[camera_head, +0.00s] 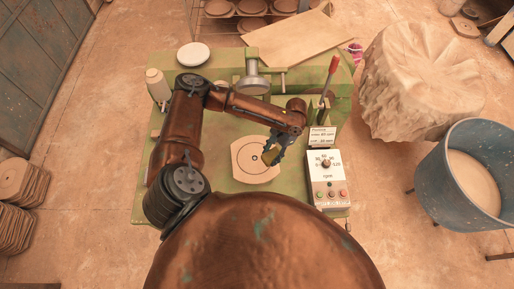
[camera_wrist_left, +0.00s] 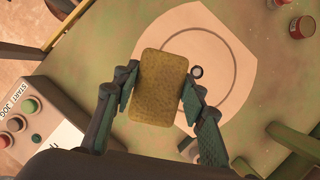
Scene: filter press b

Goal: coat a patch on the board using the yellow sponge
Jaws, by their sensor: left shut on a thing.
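The board (camera_head: 244,172) is a pale, rounded disc with a dark ring drawn on it, lying on the green worktable. It also shows in the left wrist view (camera_wrist_left: 238,92), with a small dark ring near its middle. My left gripper (camera_head: 271,153) is over the right part of the board. In the left wrist view its two fingers are shut on the yellow sponge (camera_wrist_left: 160,88), one finger on each side. The sponge hides part of the board; whether it touches the surface I cannot tell. My right gripper is not in view.
A control box (camera_head: 326,168) with a dial and buttons stands right of the board, below a red-handled lever (camera_head: 332,66). A white plate (camera_head: 193,54) and a pale bottle (camera_head: 157,86) are at the table's left. A blue tub (camera_head: 434,183) stands off to the right.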

